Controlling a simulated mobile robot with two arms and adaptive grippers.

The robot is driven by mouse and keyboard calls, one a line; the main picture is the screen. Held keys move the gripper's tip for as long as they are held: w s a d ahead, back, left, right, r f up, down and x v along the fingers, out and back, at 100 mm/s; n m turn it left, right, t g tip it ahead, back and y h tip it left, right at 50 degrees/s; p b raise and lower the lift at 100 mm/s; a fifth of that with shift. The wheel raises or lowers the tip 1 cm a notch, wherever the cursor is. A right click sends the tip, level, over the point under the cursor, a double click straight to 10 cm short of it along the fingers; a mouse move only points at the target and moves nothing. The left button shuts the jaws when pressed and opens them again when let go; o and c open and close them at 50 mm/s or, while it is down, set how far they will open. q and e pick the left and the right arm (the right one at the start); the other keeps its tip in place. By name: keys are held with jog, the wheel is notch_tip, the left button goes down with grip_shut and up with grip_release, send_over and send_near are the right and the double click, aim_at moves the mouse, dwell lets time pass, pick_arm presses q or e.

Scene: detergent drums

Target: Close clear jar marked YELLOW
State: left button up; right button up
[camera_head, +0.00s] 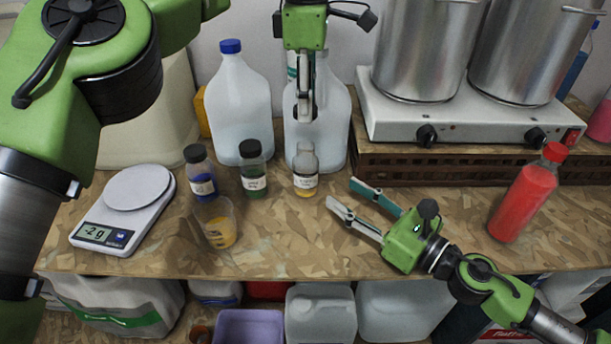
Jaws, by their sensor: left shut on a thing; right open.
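The clear jar (305,171) stands upright near the middle of the bench, with a white label and yellow contents at its bottom. Its neck shows no dark cap like those on the two jars beside it. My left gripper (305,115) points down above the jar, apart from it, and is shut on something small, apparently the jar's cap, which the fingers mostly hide. My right gripper (344,195) is open and empty, low over the bench just right of the jar, its fingers pointing toward the upper left.
A blue jar (203,184) and a green jar (254,180), both black-capped, stand left of the clear jar. A beaker with yellow contents (219,228) and a scale (130,205) are further left. Jugs (242,110) stand behind; a red bottle (522,200) stands right. The front middle bench is clear.

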aim_at(315, 174)
jog(key=x, duration=1.2)
grip_shut()
pick_arm(q)
jog(key=shift+f, duration=2.45)
jog(key=shift+f, duration=0.9)
jog(key=shift+f, duration=0.55)
